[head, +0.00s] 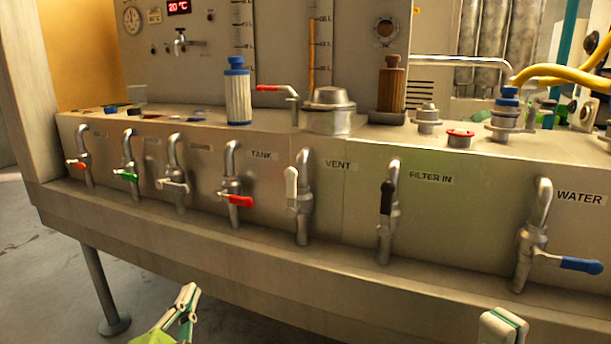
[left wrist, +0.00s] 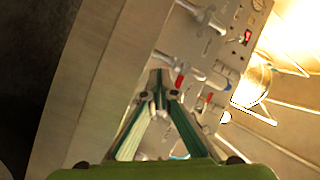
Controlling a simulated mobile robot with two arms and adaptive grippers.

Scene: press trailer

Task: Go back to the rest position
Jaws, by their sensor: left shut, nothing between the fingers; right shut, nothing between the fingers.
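My left gripper (head: 187,300) is low in the head view, in front of the metal bench and apart from it. It is shut and empty; its fingertips meet in the left wrist view (left wrist: 159,78). My right gripper (head: 503,325) shows only in part at the bottom right of the head view, also in front of the bench. Its fingers are together, with nothing seen in them. The rest of both arms is mostly out of view.
The bench (head: 150,235) carries a row of taps, among them the red-handled TANK tap (head: 233,185), the VENT tap (head: 302,200), the FILTER IN tap (head: 387,210) and the blue-handled WATER tap (head: 535,240). A bench leg (head: 100,290) stands at left. The floor (head: 40,270) there is clear.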

